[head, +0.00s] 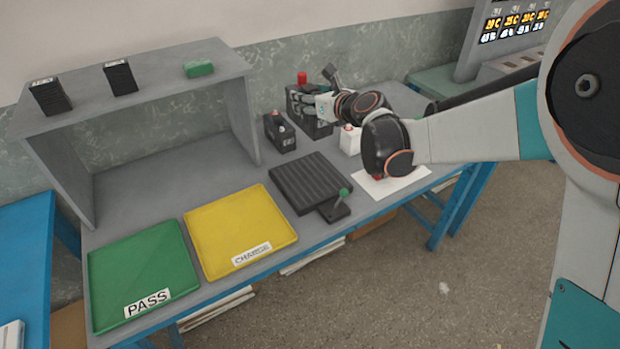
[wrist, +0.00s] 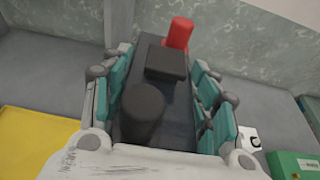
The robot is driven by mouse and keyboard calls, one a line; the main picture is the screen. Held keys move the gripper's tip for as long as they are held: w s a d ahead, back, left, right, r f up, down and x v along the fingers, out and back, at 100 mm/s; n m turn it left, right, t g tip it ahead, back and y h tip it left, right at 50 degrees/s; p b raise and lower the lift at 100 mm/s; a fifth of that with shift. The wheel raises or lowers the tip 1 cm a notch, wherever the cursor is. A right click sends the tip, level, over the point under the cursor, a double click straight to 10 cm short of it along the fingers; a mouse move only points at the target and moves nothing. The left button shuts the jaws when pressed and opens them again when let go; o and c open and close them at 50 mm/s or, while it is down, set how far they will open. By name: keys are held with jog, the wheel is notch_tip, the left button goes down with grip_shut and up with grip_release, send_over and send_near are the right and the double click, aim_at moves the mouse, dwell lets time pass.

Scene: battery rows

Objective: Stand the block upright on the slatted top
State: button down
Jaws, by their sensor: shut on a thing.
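The block is a dark battery-like block (head: 297,101) with a red terminal on top, at the back of the bench. In the wrist view the block (wrist: 178,102) shows a red post, a black post and a raised dark cap. My gripper (head: 318,106) is shut on it; in the wrist view teal finger pads of my gripper (wrist: 166,100) flank its two long sides. I cannot tell whether its base touches the bench. The slatted top (head: 308,184) is a dark, ribbed, empty plate nearer the front edge, with a green-knobbed lever (head: 342,195) beside it.
A small dark battery (head: 279,132) stands left of the held block, and a white one (head: 350,140) stands right. A white sheet (head: 405,183) lies under my wrist. Yellow (head: 240,228) and green (head: 140,272) trays lie left, with a grey shelf (head: 150,92) behind.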

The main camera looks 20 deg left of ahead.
notch_tip(320, 180, down, 20)
jog(key=b, duration=0.7)
jog(key=shift+b, duration=0.3)
jog(key=shift+d, duration=0.1)
jog(key=c, duration=0.6)
grip_release()
jog(key=shift+f, duration=0.1)
jog(key=shift+s+d+r, duration=0.2)
jog(key=shift+r, duration=0.05)
jog(key=p+v, duration=0.4)
jog(key=v, duration=0.7)
jog(key=shift+s, duration=0.2)
jog(key=shift+d, duration=0.1)
